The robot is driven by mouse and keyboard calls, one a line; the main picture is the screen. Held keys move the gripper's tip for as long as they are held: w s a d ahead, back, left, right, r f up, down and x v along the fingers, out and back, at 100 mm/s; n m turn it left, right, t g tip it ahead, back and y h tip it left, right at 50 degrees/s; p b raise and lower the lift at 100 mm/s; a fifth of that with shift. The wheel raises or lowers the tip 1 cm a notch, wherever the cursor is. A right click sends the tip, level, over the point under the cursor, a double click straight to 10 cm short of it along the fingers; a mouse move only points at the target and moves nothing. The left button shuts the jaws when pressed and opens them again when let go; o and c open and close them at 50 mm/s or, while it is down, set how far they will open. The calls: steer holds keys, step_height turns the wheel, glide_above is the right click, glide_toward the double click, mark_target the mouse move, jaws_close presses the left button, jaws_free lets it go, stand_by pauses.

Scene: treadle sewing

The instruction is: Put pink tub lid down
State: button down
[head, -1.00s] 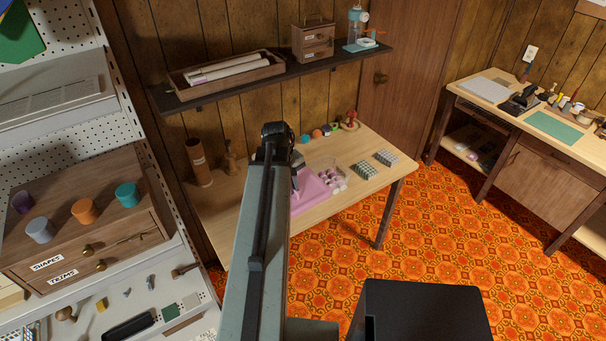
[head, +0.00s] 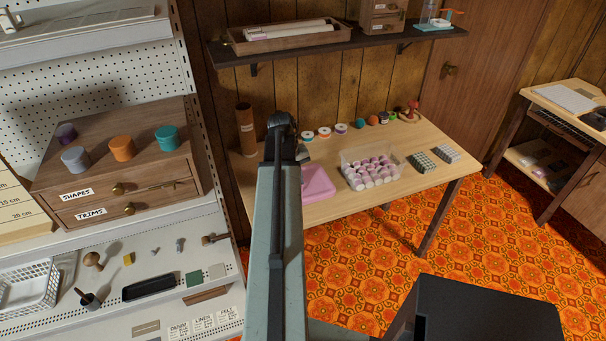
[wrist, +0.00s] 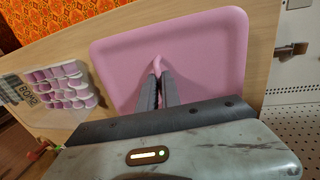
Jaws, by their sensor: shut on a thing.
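The pink tub lid (head: 317,184) is a flat rounded square with a raised rim and a small pink handle. In the wrist view the lid (wrist: 205,55) fills the middle, and my gripper (wrist: 158,78) is shut on its handle. In the head view my arm hides the gripper and the lid's left part. The lid is over the left part of the wooden table, beside the clear tub (head: 371,167). I cannot tell whether it touches the tabletop. The tub is uncovered and full of pink and white spools.
Thread spools (head: 325,132) line the table's back edge. A brown cylinder (head: 246,130) stands at its left end. A dark shelf (head: 340,45) hangs above.

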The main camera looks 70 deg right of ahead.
steer(key=w+d, duration=0.2)
steer(key=d, duration=0.1)
steer(key=w+d, duration=0.1)
steer(key=shift+d+f, duration=0.25)
steer(key=shift+d, duration=0.1)
steer(key=f+b, duration=0.2)
steer(key=b, duration=0.1)
steer(key=f+b, duration=0.1)
steer(key=f, duration=0.1)
steer(key=shift+w+d, duration=0.25)
steer(key=shift+d, duration=0.05)
steer(key=c, duration=1.6)
jaws_free()
steer(key=shift+o, duration=0.2)
steer(key=shift+r, duration=0.1)
step_height(320, 180, up, 12)
steer(key=w+a+p, duration=0.1)
steer(key=w+p, duration=0.1)
steer(key=p, duration=1)
steer(key=shift+a, duration=0.25)
